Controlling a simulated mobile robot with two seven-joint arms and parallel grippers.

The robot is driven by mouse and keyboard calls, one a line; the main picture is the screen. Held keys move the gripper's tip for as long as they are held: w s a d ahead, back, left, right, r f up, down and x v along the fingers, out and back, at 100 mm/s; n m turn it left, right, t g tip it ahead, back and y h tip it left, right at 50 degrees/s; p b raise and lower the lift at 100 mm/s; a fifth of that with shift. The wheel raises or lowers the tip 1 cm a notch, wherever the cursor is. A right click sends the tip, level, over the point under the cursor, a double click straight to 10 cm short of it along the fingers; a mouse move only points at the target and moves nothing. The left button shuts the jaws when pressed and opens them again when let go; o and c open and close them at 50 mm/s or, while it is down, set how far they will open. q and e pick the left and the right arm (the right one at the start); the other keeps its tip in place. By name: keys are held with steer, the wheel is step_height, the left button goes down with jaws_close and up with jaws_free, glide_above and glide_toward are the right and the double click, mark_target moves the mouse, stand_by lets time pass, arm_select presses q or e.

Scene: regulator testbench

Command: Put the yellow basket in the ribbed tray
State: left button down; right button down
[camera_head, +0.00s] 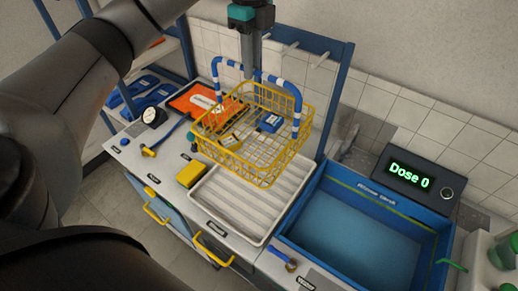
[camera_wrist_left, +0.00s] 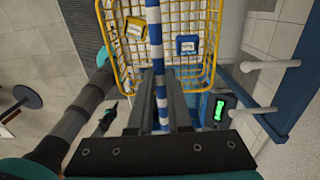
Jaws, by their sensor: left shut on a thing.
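The yellow wire basket (camera_head: 285,153) has a blue-and-white striped handle (camera_head: 297,98). It hangs from my left gripper (camera_head: 251,72), whose fingers are shut on the handle. In the left wrist view the handle (camera_wrist_left: 153,40) runs between the fingers (camera_wrist_left: 162,112), with the basket (camera_wrist_left: 172,12) beyond. A blue item (camera_head: 269,122) and a yellow item (camera_head: 230,141) are in the basket. The white ribbed tray (camera_head: 235,205) lies on the bench below. The basket overlaps its back part in the head view; the gap below it is hard to judge.
A blue sink-like bin (camera_head: 350,230) is right of the tray, with a display reading "Dose 0" (camera_head: 410,175) behind. A yellow block (camera_head: 191,174) and an orange case (camera_head: 200,103) are left. A blue frame with pegs (camera_head: 337,85) stands behind the basket.

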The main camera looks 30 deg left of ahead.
arm_select(q)
steer(key=shift+f, duration=0.15)
glide_above(253, 140)
step_height(253, 140, down, 14)
steer(key=shift+f+b, duration=0.1)
steer(key=shift+b, duration=0.25)
steer(key=shift+f, duration=2.6)
steer(key=c, duration=1.3)
jaws_free()
steer(key=shift+f, duration=0.15)
steer(key=o, duration=0.5)
steer(key=shift+c, duration=0.2)
step_height(253, 140, up, 12)
steer(key=shift+d, duration=0.1)
